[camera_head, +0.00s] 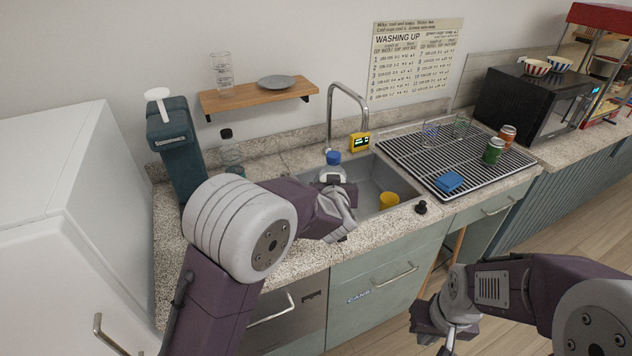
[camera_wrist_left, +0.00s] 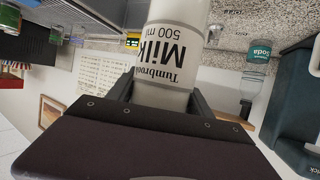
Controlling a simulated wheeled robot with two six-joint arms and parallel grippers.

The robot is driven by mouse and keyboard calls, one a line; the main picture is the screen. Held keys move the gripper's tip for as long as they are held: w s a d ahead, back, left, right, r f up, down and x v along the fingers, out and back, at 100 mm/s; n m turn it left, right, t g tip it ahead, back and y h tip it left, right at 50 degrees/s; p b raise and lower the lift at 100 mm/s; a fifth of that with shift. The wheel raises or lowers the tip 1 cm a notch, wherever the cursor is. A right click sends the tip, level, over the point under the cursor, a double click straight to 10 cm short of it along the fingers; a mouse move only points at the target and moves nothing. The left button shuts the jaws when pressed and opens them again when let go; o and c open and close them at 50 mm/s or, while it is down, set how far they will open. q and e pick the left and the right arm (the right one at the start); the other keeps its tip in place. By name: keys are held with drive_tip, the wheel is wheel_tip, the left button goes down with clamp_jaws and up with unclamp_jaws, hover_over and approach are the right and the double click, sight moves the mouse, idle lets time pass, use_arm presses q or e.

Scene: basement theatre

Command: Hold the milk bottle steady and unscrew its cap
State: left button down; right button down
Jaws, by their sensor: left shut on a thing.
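The milk bottle (camera_head: 331,174) shows in the head view with its blue cap (camera_head: 333,157) on top, in front of the sink's back left part. My left gripper (camera_head: 340,208) is shut on it, and the wrist hides its lower part. In the left wrist view the white bottle body (camera_wrist_left: 172,62), labelled "Milk 500 ml", sits between the two dark fingers (camera_wrist_left: 165,95). I cannot tell whether its base touches anything. My right gripper (camera_head: 443,338) is low at the right, in front of the cabinets and well away from the bottle. Its jaw opening is unclear.
The sink (camera_head: 368,179) holds a yellow cup (camera_head: 389,200). The tap (camera_head: 347,98) rises behind the bottle. A drying rack (camera_head: 425,150) to the right carries a blue sponge (camera_head: 449,181), cans and glasses. A dark teal machine (camera_head: 177,150) stands left.

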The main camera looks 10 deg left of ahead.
use_arm(q)
drive_tip(key=shift+d+r, duration=0.2)
drive_tip(key=shift+d, duration=0.15)
drive_tip(key=c, duration=1.2)
unclamp_jaws()
clamp_jaws()
drive_tip(key=shift+s+f, duration=0.1)
